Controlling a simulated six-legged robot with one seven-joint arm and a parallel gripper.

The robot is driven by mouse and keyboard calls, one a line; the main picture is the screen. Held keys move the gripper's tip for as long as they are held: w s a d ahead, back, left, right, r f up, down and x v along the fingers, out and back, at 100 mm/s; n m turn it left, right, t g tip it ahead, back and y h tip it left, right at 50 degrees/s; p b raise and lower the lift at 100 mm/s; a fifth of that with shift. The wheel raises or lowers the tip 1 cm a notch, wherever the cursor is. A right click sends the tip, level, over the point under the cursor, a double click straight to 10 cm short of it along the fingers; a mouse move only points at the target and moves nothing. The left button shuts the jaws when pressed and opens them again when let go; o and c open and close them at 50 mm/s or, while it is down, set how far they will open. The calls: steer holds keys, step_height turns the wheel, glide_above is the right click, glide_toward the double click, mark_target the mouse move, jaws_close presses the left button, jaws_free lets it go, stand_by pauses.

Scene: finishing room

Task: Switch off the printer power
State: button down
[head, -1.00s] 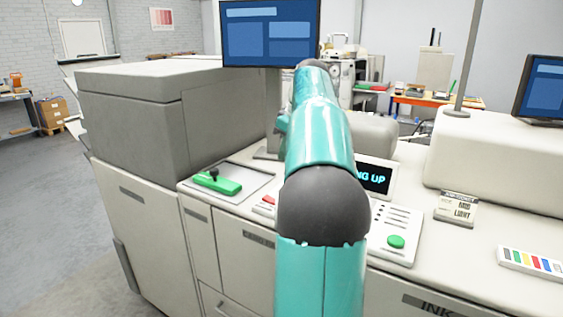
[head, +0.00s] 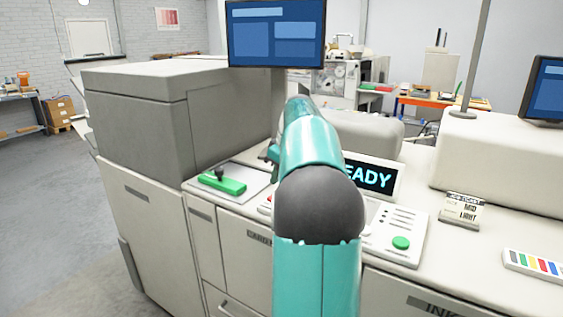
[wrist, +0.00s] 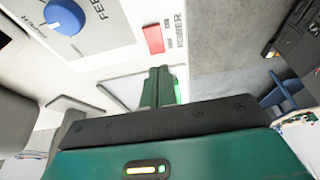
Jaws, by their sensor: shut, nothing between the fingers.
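I cannot tell whether the fingers touch the panel or which way the switch is set. In the head view my teal arm hides most of the panel; a bit of red (head: 266,198) shows at its left edge. A display (head: 373,177) right of the arm reads "EADY", its left part hidden.
A blue knob (wrist: 65,17) sits near the switch on the panel. A green handle with a black knob (head: 222,184) lies left of my arm. A round green button (head: 401,243) is to the right. A monitor (head: 276,33) stands behind. Open floor (head: 50,200) lies left.

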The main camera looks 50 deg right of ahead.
steer(key=shift+s+x, duration=0.2)
steer(key=shift+x, duration=1)
steer(key=shift+s+x, duration=0.2)
steer(key=shift+x, duration=1.05)
steer(key=shift+f, duration=0.25)
steer(key=shift+w+f, duration=0.15)
steer(key=shift+f, duration=0.15)
steer(key=shift+s+d, duration=0.15)
steer(key=shift+s, duration=0.8)
steer(key=shift+f, duration=0.1)
